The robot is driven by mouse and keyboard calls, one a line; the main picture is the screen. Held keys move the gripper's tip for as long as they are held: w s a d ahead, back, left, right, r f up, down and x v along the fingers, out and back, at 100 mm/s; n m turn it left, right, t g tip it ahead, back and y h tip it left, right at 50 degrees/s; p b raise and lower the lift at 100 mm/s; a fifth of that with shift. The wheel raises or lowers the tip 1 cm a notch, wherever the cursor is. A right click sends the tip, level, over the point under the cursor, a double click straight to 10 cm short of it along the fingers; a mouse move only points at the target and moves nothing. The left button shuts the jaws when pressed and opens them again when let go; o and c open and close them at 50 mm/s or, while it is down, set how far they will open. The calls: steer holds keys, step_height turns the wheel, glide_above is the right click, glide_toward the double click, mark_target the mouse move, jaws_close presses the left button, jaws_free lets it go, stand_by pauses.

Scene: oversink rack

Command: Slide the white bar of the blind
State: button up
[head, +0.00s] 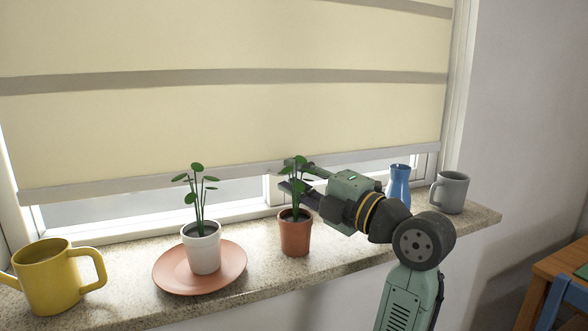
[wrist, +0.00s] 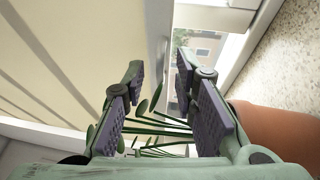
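The cream blind (head: 230,105) hangs over the window with its pale bar (head: 110,184) along the bottom edge, above a narrow gap. In the wrist view the bar (wrist: 159,35) runs between the blind cloth and the gap, ahead of the space between my fingers. My gripper (head: 282,178) is near the bar, right of its middle, above a plant in a terracotta pot (head: 295,236). The wrist view shows my gripper (wrist: 160,66) open, with plant stems and leaves between and below the fingers. I cannot tell whether a finger touches the bar.
The terracotta pot also shows close at the right in the wrist view (wrist: 275,130).

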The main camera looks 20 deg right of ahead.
steer(key=shift+w+a, duration=0.15)
steer(key=shift+w, duration=0.25)
jaws_close()
stand_by(0.7)
